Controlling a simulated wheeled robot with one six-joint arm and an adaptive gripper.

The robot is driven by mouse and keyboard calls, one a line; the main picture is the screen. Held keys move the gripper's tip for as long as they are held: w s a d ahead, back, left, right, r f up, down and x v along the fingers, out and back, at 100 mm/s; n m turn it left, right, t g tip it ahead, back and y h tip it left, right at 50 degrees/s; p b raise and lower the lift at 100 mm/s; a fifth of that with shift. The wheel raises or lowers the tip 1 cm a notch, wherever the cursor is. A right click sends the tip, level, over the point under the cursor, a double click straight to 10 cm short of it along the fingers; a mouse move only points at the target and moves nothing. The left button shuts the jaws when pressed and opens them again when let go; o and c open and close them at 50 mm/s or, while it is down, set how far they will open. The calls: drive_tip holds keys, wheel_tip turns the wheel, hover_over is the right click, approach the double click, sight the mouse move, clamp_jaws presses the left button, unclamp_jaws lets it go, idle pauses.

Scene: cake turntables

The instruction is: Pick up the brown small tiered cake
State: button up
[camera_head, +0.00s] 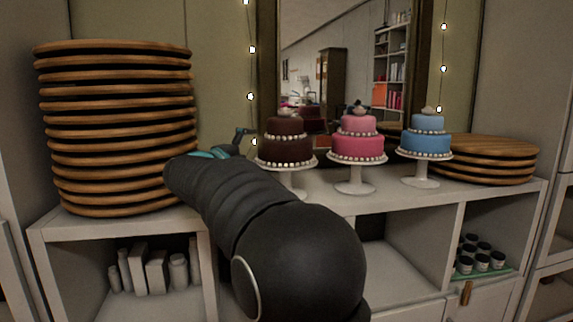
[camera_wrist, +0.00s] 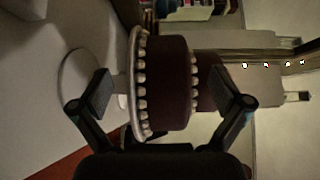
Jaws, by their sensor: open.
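The brown small tiered cake (camera_head: 286,150) has two dark tiers ringed with pale beads. It stands upright on a white pedestal stand (camera_head: 300,182), leftmost of three cakes. In the wrist view the cake (camera_wrist: 166,85) appears turned sideways, with the stand's plate (camera_wrist: 133,60) at its left. My gripper (camera_wrist: 162,90) is open, its two fingers apart on either side of the lower tier in the picture. One finger overlaps the stand side, the other the upper tier. I cannot tell whether either touches. In the head view my arm hides most of the gripper.
A pink cake (camera_head: 358,146) and a blue cake (camera_head: 426,142) stand on pedestals to the right. A tall stack of wooden boards (camera_head: 115,130) is at the left, and a shorter stack (camera_head: 485,160) at the right. A mirror (camera_head: 345,65) is behind the white shelf top (camera_head: 400,195).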

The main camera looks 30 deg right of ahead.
drive_tip(key=x, duration=0.4)
drive_tip(key=shift+s+d, duration=0.15)
drive_tip(key=c, duration=1.5)
drive_tip(key=shift+c, duration=1.3)
drive_tip(key=shift+r, duration=0.1)
